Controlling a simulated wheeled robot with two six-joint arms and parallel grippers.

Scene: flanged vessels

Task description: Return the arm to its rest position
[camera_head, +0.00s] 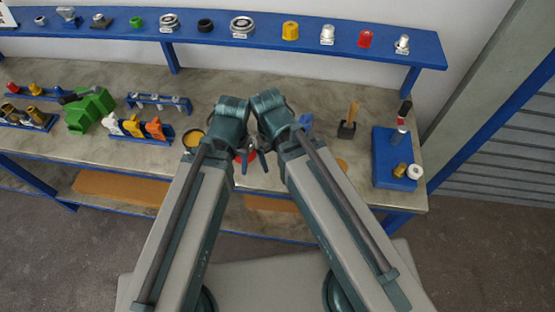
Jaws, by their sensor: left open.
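My two arms come in from the bottom of the head view and rise side by side, with their wrists close together over the front of the bench (340,87). My left gripper (248,164) is beneath the left wrist, partly hidden by it, with its dark fingers apart. Behind the fingers is something red, mostly hidden. I cannot tell whether the gripper touches it. My right gripper is hidden behind its own arm.
A blue shelf (222,32) with caps and fittings runs along the back. A green part (90,110) and blue racks stand at left. A blue block (382,158) with small parts is at right, near a black holder (346,130). The bench's back middle is fairly clear.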

